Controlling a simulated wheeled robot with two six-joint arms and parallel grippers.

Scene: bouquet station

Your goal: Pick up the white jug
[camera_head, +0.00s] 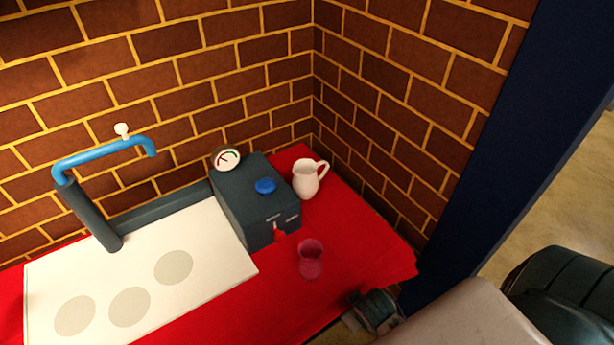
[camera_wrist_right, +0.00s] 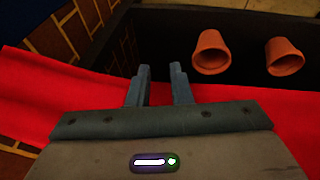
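The white jug (camera_head: 305,181) stands upright on the red cloth at the back right of the counter, near the brick corner. Its handle points right, and it stands just right of a dark grey box. My right gripper (camera_wrist_right: 160,69) shows in the right wrist view with its two fingers apart and nothing between them. The jug is not visible in that view. In the head view my right arm comes in from the lower right, well short of the jug. My left gripper is not in view.
The grey box (camera_head: 238,212) carries a blue knob (camera_head: 265,186) and a gauge (camera_head: 227,158). A reddish see-through glass (camera_head: 311,259) stands in front of the jug. A white board (camera_head: 215,250) and blue pipe (camera_head: 100,151) are left. The wrist view shows two terracotta pots (camera_wrist_right: 210,53) (camera_wrist_right: 284,57).

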